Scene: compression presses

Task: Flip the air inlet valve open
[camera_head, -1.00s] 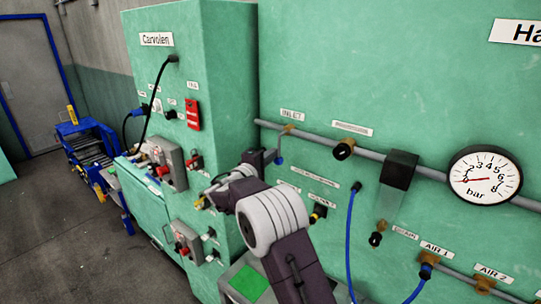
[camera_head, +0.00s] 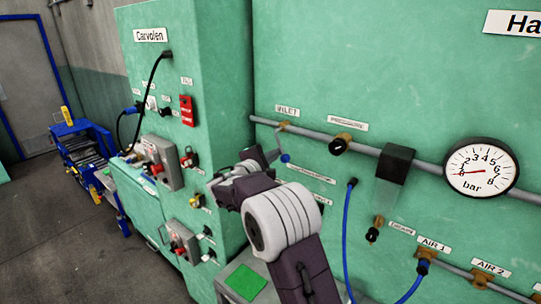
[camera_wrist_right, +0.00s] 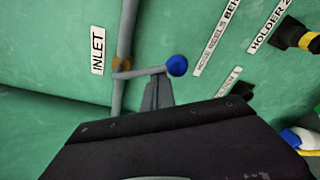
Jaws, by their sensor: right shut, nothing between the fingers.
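The air inlet valve (camera_head: 283,125) is a brass fitting on the grey pipe, under the INLET label. Its thin grey lever (camera_wrist_right: 145,72) sticks out sideways from the pipe in the right wrist view and ends in a blue ball knob (camera_wrist_right: 177,66). The knob also shows in the head view (camera_head: 286,158). My right gripper (camera_wrist_right: 157,88) is shut and empty. Its fingertips are right beside the lever, near the knob; I cannot tell whether they touch it. In the head view the right gripper (camera_head: 269,160) is just left of the knob. My left gripper is not in view.
The pipe (camera_head: 315,134) runs along the green press wall to a pressure gauge (camera_head: 481,171), its needle near the low end. A black block (camera_head: 396,164) and a blue hose (camera_head: 348,235) are to the right. The Carvolen cabinet (camera_head: 150,80) stands left.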

